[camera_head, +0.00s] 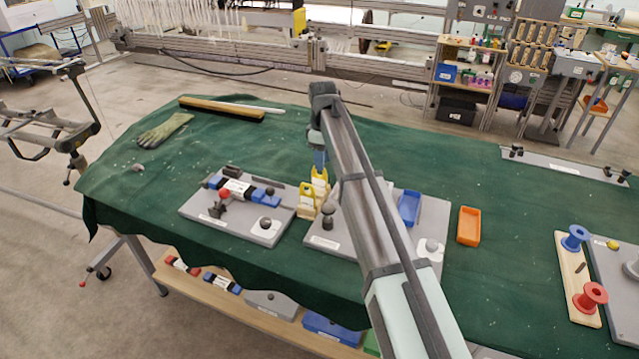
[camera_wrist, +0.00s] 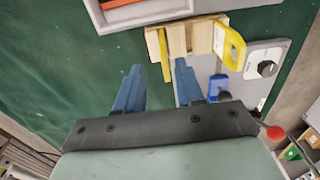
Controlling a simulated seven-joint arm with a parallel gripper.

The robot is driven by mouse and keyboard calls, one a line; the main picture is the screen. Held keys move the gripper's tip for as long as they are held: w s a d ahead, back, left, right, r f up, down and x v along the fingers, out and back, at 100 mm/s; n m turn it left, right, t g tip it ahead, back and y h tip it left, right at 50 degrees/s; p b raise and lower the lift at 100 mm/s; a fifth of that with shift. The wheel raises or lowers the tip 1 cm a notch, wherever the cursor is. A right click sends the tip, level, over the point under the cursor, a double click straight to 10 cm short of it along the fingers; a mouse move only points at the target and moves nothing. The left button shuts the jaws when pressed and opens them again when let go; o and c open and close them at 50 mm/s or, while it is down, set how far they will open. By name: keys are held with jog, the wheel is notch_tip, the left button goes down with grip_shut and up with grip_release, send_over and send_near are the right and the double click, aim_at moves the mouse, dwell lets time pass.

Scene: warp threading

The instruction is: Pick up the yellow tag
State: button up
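Two yellow tags stand upright in a pale wooden holder (camera_head: 306,212), one nearer the front (camera_head: 306,193) and one behind it (camera_head: 320,176). In the wrist view, one yellow tag (camera_wrist: 164,56) shows as a thin strip at the holder (camera_wrist: 196,36), just ahead of the gap between my fingers. The other yellow tag (camera_wrist: 231,44), with its looped handle, is right of the fingers. My gripper (camera_wrist: 158,65) has its blue fingers apart with nothing between them. In the head view, my gripper (camera_head: 320,160) is just above the rear tag, and my arm hides part of the area.
A grey board (camera_head: 240,222) with a blue and white piece is left of the holder. A blue tray (camera_head: 410,207) and an orange tray (camera_head: 468,226) lie to the right. A glove (camera_head: 164,130) lies at the back left. The green cloth between is mostly clear.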

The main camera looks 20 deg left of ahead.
aim_at(319, 181)
jog(key=shift+s+a+f, duration=0.15)
jog(key=shift+a+f, duration=0.05)
jog(key=shift+f, duration=1.15)
jog(key=shift+s+a+f, duration=0.15)
jog(key=shift+f, duration=1.15)
grip_shut()
